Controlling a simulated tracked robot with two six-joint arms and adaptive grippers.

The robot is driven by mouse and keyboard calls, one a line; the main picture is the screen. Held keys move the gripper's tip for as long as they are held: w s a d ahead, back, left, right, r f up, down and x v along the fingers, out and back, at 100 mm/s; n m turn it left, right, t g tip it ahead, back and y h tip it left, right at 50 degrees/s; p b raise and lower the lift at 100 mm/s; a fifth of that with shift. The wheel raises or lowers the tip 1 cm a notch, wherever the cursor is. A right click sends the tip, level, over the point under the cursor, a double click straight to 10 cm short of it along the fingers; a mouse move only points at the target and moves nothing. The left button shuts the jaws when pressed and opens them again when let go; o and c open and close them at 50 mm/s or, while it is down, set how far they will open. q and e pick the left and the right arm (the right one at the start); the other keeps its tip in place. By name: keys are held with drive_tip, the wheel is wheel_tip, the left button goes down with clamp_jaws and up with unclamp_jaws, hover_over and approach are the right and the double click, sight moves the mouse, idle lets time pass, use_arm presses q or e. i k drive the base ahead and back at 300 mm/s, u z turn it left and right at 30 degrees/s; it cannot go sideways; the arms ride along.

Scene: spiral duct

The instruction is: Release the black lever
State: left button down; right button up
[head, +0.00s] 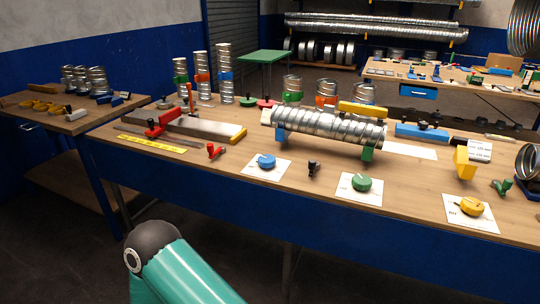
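A small black lever (313,168) stands on the wooden workbench (420,205) in front of the spiral duct (328,127). It sits between a white card with a blue knob (266,161) and a white card with a green knob (361,184). The lever is too small in the picture to tell its exact position. Nothing of mine touches it. Only a teal link of my arm with a dark joint shows at the bottom left, below the bench's front edge. Neither of my grippers is in view.
A red lever (215,151) lies to the left and a green lever (502,187) to the right. A yellow knob (471,206) sits on a card near the front edge. Upright duct pieces (224,74) stand behind. The bench's blue front panel (300,207) faces me.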

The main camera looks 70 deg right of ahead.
sight(313, 165)
drive_tip(key=u, duration=0.15)
drive_tip(key=i, duration=0.95)
drive_tip(key=z, duration=1.5)
drive_tip(key=i, duration=0.25)
drive_tip(key=z, duration=2.25)
drive_tip(key=k, duration=0.65)
drive_tip(key=z, duration=0.4)
drive_tip(key=i, duration=1.25)
drive_tip(key=z, duration=0.05)
